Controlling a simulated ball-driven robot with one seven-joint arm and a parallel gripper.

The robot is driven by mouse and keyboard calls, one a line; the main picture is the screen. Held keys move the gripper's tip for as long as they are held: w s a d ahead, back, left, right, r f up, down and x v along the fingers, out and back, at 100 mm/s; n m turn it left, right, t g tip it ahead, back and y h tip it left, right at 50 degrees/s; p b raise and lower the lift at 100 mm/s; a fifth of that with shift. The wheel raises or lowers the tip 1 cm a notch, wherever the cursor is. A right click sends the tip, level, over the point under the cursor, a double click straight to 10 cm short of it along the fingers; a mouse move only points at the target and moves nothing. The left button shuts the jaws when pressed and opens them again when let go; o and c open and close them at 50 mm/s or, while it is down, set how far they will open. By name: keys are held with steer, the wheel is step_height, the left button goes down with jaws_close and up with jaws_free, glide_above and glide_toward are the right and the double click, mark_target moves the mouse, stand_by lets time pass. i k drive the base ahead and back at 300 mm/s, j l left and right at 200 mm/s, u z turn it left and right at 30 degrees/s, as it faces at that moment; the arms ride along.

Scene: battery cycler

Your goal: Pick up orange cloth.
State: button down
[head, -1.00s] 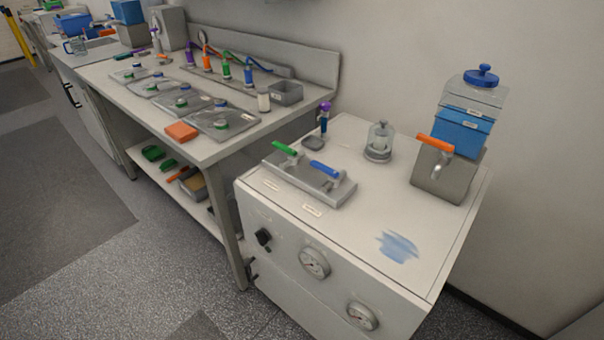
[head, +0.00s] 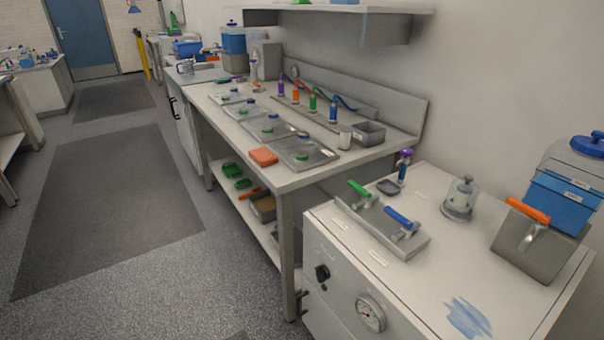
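A folded orange cloth (head: 264,156) lies flat on the front edge of the grey workbench (head: 315,178), in the middle of the head view. My gripper is not in view.
A white cabinet (head: 420,290) with a gauge stands at the front right, bearing a clamp plate (head: 385,228), a glass jar (head: 460,197) and a blue container (head: 562,198). Several metal plates (head: 303,153) line the bench. A lower shelf (head: 250,212) holds items. The floor (head: 215,270) at left is clear.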

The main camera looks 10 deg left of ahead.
mark_target(263, 157)
steer(key=i+j+u, duration=0.1)
steer(key=u, duration=0.3)
steer(key=i+j+u, duration=0.1)
steer(key=u, duration=0.25)
